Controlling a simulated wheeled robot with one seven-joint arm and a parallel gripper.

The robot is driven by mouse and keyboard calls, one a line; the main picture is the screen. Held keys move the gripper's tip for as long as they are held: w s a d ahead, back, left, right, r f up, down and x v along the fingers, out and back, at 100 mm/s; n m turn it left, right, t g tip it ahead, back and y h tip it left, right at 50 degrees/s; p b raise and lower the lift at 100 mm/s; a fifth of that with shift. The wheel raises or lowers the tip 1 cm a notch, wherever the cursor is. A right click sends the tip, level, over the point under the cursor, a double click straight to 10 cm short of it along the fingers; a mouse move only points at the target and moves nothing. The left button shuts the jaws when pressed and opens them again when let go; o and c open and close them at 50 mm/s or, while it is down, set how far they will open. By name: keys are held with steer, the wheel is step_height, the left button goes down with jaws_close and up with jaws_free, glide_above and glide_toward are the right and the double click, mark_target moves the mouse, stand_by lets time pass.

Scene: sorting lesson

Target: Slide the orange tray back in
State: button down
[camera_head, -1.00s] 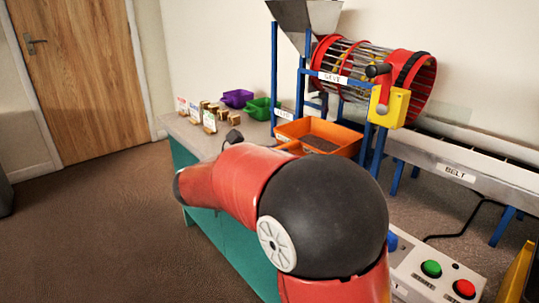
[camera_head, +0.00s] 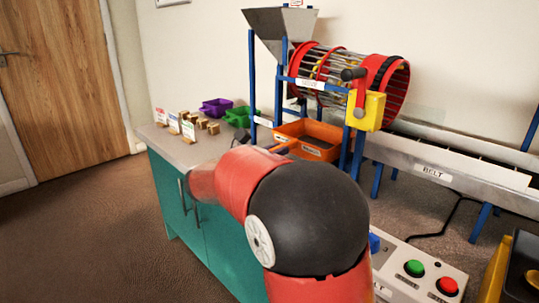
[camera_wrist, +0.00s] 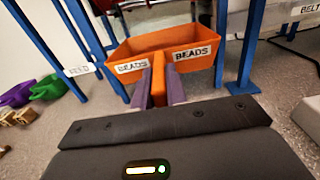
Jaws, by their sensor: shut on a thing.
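The orange tray (camera_head: 290,139) sits low in the blue-legged stand, under the red barred drum (camera_head: 350,78). In the wrist view the tray (camera_wrist: 185,42) shows two white "BEADS" labels on its near walls, and an orange handle (camera_wrist: 158,85) sticks out from its near corner. My gripper (camera_wrist: 160,90) is shut on this handle, with one purple finger on each side. In the head view my arm hides most of the gripper. What lies inside the tray is hard to make out.
Blue stand legs (camera_wrist: 243,50) rise close beside the tray. A purple bin (camera_head: 216,107), a green bin (camera_head: 238,117) and small wooden blocks stand to the left. A belt (camera_head: 450,165) runs to the right. A button box (camera_head: 425,275) stands at the front right.

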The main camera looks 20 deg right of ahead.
mark_target(297, 145)
steer(key=shift+p+x, duration=0.5)
steer(key=shift+x, duration=3.65)
steer(key=shift+f, duration=0.1)
steer(key=shift+f, duration=0.35)
steer(key=c, duration=1.3)
jaws_free()
steer(key=shift+a, duration=0.1)
